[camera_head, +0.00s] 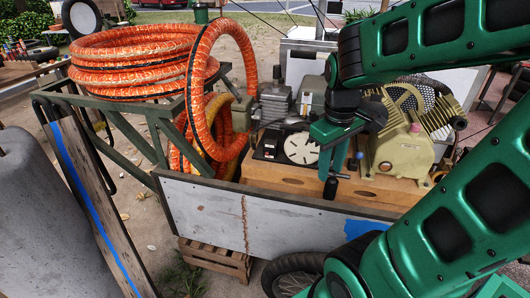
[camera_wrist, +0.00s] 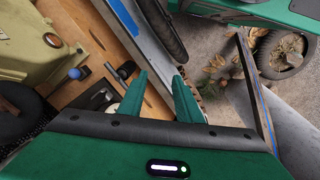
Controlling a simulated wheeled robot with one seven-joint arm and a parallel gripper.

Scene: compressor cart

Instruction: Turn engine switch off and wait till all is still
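My gripper (camera_head: 331,178) hangs over the cart's wooden deck, between a slotted white disc (camera_head: 300,148) and the beige compressor (camera_head: 407,150). In the wrist view the two green fingers (camera_wrist: 159,78) are apart with nothing held between them. A black knob (camera_head: 330,188) on a short metal rod shows just below the fingertips; the wrist view shows a black knob (camera_wrist: 126,70) just left of the left finger. A small blue knob (camera_head: 359,155) stands right of the gripper. Whether the disc turns cannot be told.
The cart's grey side panel (camera_head: 205,213) stands in front of the deck. Coiled orange hose (camera_head: 140,55) hangs on the green rack at left. The engine block (camera_head: 275,100) stands behind the disc. A wheel (camera_head: 292,272) and a wooden crate (camera_head: 215,259) are below.

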